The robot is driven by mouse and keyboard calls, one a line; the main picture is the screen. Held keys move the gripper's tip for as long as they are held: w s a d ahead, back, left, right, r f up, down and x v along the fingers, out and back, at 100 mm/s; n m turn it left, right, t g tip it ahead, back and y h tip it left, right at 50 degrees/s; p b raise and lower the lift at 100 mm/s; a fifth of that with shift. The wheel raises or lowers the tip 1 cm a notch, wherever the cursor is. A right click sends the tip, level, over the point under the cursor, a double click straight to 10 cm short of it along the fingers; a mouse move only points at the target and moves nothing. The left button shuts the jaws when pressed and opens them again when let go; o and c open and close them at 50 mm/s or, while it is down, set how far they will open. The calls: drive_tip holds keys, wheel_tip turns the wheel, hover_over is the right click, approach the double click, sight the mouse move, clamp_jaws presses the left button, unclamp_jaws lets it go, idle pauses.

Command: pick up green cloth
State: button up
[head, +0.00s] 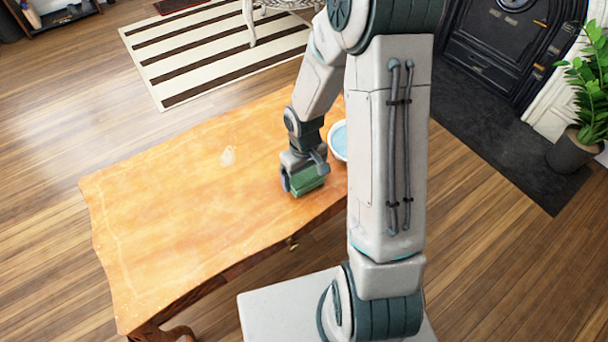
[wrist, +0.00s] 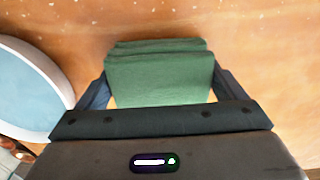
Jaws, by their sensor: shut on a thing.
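The green cloth (head: 308,181) is a folded, block-like bundle at the right part of the wooden table, near its front edge. In the wrist view the green cloth (wrist: 158,75) shows its folded layers between the two fingers. My gripper (head: 303,183) is shut on it, one finger at each side; it also shows in the wrist view (wrist: 158,88). I cannot tell whether the cloth still touches the table top.
A white bowl with a light blue inside (head: 338,140) is close beside the cloth, partly hidden by my arm. It also shows in the wrist view (wrist: 25,88).

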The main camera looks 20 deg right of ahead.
drive_tip(key=r, duration=0.1)
drive_tip(key=r+p, duration=0.1)
drive_tip(key=r, duration=0.1)
drive_tip(key=w+d+r+p, duration=0.1)
drive_tip(key=shift+r, duration=0.2)
drive_tip(key=w+d+r+p, duration=0.2)
drive_tip(key=w+d+r, duration=0.3)
drive_tip(key=d, duration=0.3)
drive_tip(key=shift+w+r+p, duration=0.35)
drive_tip(key=shift+w, duration=0.35)
drive_tip(key=shift+o, duration=0.4)
